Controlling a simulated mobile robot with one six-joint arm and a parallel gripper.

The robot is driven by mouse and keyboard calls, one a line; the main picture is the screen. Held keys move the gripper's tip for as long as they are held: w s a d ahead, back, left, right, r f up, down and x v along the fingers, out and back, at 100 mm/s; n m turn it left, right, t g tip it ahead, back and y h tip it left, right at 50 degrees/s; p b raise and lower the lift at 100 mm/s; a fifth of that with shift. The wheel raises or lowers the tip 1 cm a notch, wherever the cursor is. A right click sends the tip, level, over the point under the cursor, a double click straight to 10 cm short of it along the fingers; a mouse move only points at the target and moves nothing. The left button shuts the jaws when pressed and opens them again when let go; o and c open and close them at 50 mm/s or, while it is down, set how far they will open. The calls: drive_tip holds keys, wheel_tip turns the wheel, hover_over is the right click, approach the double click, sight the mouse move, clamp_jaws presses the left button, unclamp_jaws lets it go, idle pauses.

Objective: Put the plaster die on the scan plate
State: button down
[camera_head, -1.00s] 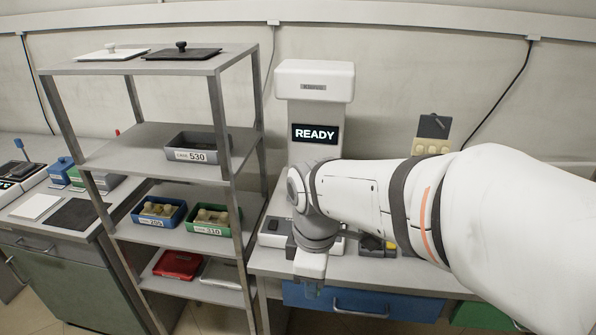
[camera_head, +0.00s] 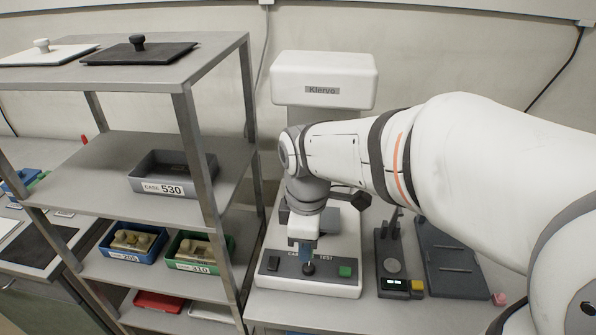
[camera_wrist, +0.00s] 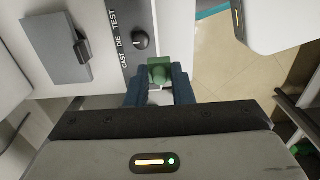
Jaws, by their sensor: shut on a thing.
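My gripper (camera_head: 305,262) points down over the front panel of the white Klervo machine (camera_head: 325,93). A flat grey square plate, apparently the scan plate (camera_wrist: 55,48), lies on the machine's white base, to the left of the gripper in the wrist view. In the head view the plate (camera_head: 328,220) is partly behind my wrist.
The panel carries a dark knob (camera_wrist: 140,40) and a green button (camera_head: 345,271). A metal rack (camera_head: 195,140) with labelled cases stands close on the left.

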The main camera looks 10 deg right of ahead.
drive_tip(key=w+d, duration=0.1)
drive_tip(key=w, duration=0.4)
drive_tip(key=w+d+f+p, duration=0.1)
drive_tip(key=w+d, duration=0.1)
drive_tip(key=w, duration=0.4)
drive_tip(key=w+d, duration=0.2)
drive_tip(key=w, duration=0.3)
drive_tip(key=shift+w+d+f, duration=0.15)
drive_tip(key=shift+w, duration=0.1)
wheel_tip(320, 180, down, 5)
drive_tip(key=shift+s+r, duration=0.1)
drive_tip(key=shift+w+f+p, duration=0.2)
drive_tip(key=shift+f+p, duration=0.1)
drive_tip(key=shift+f, duration=0.2)
drive_tip(key=shift+f, duration=0.2)
drive_tip(key=c, duration=1.3)
unclamp_jaws()
drive_tip(key=shift+o, duration=0.2)
